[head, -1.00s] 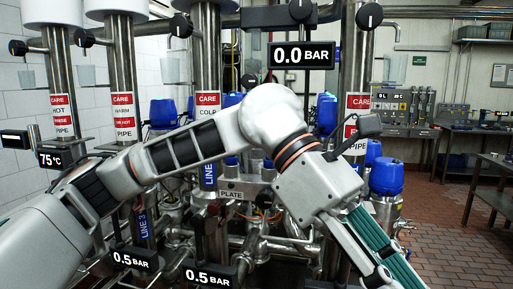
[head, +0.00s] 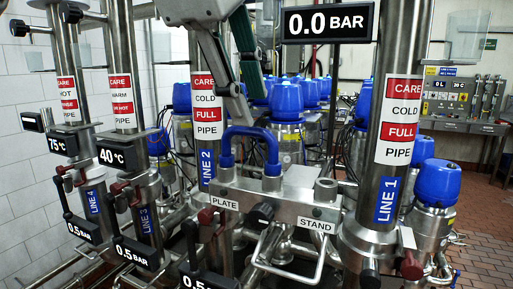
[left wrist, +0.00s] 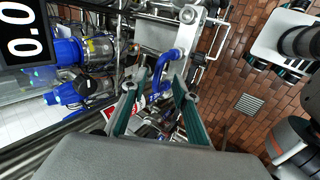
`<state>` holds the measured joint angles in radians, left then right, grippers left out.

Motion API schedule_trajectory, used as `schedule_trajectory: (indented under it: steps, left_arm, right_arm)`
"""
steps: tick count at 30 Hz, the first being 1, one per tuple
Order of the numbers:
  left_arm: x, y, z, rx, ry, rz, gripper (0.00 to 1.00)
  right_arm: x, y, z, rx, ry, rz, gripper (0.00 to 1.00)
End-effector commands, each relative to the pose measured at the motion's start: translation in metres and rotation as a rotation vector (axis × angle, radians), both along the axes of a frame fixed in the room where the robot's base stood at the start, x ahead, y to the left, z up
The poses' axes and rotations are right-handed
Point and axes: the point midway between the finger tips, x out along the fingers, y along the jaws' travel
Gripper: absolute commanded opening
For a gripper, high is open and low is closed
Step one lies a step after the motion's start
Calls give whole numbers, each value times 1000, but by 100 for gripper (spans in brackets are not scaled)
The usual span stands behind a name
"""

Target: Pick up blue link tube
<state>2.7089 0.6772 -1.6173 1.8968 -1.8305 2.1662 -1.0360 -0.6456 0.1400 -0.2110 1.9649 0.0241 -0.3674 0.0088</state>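The blue link tube (head: 250,133) is an upside-down U standing on the steel plate block (head: 285,196), at its PLATE end behind the label. In the left wrist view the tube (left wrist: 163,72) shows just beyond the fingertips. My left gripper (head: 247,103) comes down from the top of the head view, its fingers just above and in front of the tube's top. In the left wrist view its two teal fingers (left wrist: 155,88) are spread, with nothing held between them. Whether a finger touches the tube cannot be told. My right gripper is not in view.
A LINE 1 pipe (head: 390,150) stands close on the right and a LINE 2 pipe (head: 205,110) behind the tube. A 0.0 BAR display (head: 328,22) hangs above. Blue-capped valves (head: 290,100) crowd the back. Open brick floor (head: 480,225) lies at right.

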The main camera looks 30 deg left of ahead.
Motion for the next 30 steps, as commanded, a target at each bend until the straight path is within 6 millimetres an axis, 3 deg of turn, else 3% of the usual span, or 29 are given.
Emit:
schedule_trajectory:
  steps: [18,28,29,30]
  left_arm:
    - [40,3,-56,1,0,3,29]
    - [44,3,-63,1,-2,3,29]
    - [44,3,-63,1,-2,3,27]
    - [44,3,-63,1,-2,3,16]
  right_arm:
    - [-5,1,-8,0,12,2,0]
    - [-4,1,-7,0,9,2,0]
    - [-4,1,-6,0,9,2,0]
    - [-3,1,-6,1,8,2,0]
